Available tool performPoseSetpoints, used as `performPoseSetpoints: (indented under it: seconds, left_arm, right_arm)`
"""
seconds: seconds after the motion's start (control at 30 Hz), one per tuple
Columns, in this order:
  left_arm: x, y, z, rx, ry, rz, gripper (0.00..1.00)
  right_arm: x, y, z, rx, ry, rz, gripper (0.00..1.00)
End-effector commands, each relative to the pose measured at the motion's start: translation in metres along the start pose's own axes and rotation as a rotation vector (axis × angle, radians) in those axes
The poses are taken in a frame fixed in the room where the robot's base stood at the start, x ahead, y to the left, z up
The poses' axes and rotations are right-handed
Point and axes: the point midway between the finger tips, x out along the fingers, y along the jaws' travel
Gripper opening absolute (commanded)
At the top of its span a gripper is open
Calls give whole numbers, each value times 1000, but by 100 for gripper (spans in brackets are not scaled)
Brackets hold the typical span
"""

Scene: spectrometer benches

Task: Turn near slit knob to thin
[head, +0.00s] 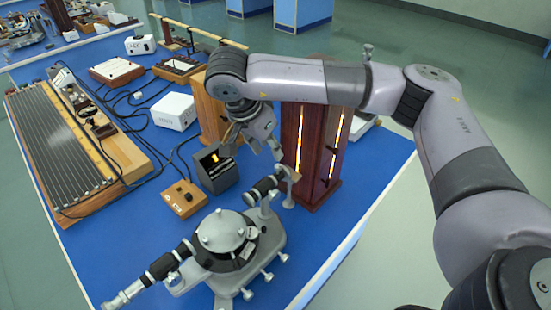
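A grey spectrometer (225,240) with a round table and black-banded tubes stands at the near end of the blue bench. One tube (263,187) points up and right toward a dark red lamp housing. At that tube's far end is a small grey slit fitting (289,176); its knob is too small to tell, nor can I see how wide the slit is. My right gripper (252,150) hangs above and left of this fitting, apart from it. Its fingers look spread, with nothing between them. My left gripper is out of view.
The dark red lamp housing (312,150) with glowing slots stands close right of the slit end. A dark display box (215,169) and wooden control box (184,198) lie left. A long ruled board (65,145) fills the bench's left side. Bare blue bench (365,165) lies right.

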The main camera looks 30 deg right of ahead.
Motion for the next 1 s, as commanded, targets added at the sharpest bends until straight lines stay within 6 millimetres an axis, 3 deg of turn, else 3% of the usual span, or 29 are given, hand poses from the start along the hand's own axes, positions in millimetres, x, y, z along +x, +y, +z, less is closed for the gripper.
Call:
performPoseSetpoints:
  seconds: [0.2,0.4,0.8,1.0]
  left_arm:
    - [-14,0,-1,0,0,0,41]
    - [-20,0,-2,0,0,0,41]
    - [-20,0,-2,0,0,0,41]
    - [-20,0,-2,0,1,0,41]
  right_arm:
    - [44,1,-1,1,-2,5,34]
    - [70,0,0,1,-1,2,34]
    - [79,0,0,1,-1,0,34]
    - [78,0,0,1,-1,0,22]
